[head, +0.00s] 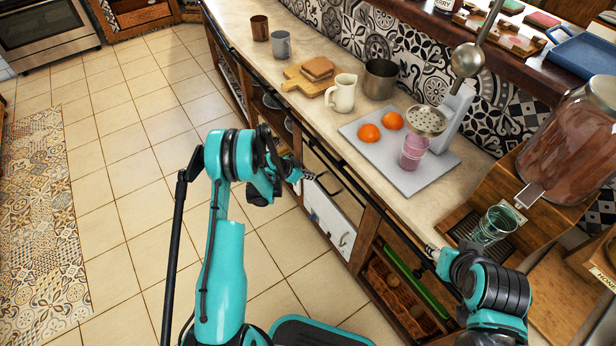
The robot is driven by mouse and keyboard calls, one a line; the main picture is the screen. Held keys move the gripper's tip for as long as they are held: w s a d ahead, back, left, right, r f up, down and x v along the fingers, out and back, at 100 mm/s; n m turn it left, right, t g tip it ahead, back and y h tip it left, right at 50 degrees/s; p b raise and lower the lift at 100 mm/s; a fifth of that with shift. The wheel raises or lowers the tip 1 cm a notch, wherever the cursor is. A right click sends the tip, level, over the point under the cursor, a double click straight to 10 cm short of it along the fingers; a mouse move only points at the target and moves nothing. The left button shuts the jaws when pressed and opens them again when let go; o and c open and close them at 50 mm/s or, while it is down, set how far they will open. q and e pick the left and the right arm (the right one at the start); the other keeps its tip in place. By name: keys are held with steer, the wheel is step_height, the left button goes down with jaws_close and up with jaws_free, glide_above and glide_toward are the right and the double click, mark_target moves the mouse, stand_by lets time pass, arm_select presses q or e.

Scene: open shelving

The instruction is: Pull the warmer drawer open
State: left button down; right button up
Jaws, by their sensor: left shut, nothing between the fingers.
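A pale drawer front (336,196) with a dark bar handle sits under the counter in the middle of the head view. A white panel (333,223) lies just below it; I cannot tell which of these is the warmer drawer. Neither front clearly stands out from the cabinet. My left gripper (312,177) is shut and empty, with its fingertips close to the left part of the upper front. I cannot tell whether it touches. My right gripper (431,250) is by the counter's front edge at right, its fingers small and its opening unclear.
The counter (440,203) above holds a white board (370,165) with oranges and a juicer (450,115), a cream jug (343,94), and bread (318,68). A glass (493,226) stands below a large jar (575,135). Tiled floor (130,200) is free at left.

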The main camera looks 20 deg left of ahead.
arm_select(q)
steer(key=b+x, duration=0.2)
steer(key=x, duration=0.4)
steer(key=shift+w+f, duration=0.1)
arm_select(e)
step_height(320, 180, down, 2)
steer(key=shift+f, duration=0.25)
